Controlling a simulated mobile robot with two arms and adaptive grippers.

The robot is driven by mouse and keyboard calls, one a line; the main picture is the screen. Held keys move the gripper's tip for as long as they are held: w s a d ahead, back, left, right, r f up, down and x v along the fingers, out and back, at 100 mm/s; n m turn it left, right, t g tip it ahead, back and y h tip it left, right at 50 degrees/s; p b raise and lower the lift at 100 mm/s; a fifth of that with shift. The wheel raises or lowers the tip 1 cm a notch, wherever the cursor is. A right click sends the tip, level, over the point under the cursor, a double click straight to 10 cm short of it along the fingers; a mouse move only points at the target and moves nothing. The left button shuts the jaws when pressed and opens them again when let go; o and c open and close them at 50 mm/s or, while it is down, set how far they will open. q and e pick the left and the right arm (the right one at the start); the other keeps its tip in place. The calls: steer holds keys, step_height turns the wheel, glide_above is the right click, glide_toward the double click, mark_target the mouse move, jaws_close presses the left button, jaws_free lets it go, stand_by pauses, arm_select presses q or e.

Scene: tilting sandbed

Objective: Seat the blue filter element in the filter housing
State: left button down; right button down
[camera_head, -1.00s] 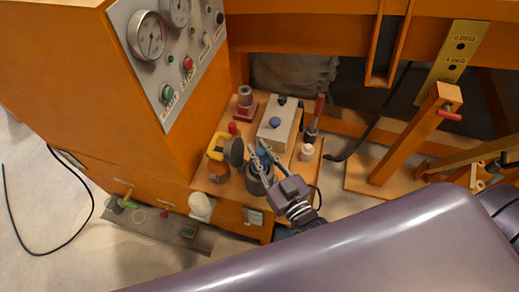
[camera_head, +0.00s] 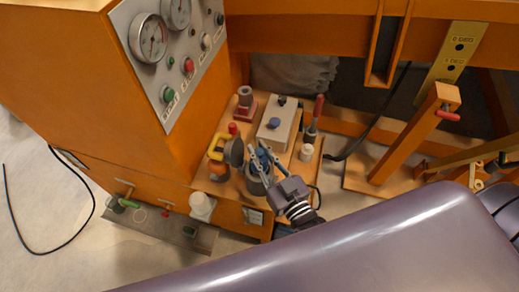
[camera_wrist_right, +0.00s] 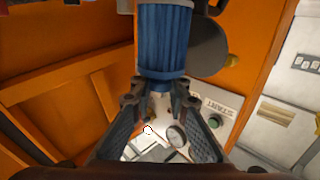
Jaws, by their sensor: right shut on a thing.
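The blue filter element (camera_wrist_right: 163,42) is a ribbed cylinder in the right wrist view, with a pale band at its upper end in the picture. My right gripper (camera_wrist_right: 158,97) is shut on its near end. In the head view the blue element (camera_head: 262,155) shows between the fingers of my right gripper (camera_head: 260,158). The filter housing (camera_head: 256,185) is a dark grey cup on the orange bench, just below the fingers in the picture and partly hidden by them. I cannot tell whether the element's lower end is inside it. My left gripper is not in view.
A dark round disc (camera_head: 234,152) stands close left of the housing, beside a yellow-handled part (camera_head: 216,150). The gauge panel (camera_head: 175,45) rises left.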

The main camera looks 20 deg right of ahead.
steer(key=shift+f+b, duration=2.85)
steer(key=shift+f, duration=1.15)
steer(key=c, duration=1.8)
jaws_free()
steer(key=shift+o, duration=0.2)
steer(key=shift+s, duration=0.1)
steer(key=shift+s+d+f, duration=0.1)
steer(key=shift+s, duration=0.3)
steer(key=s+d, duration=0.1)
steer(key=s, duration=0.6)
steer(key=shift+d, duration=0.15)
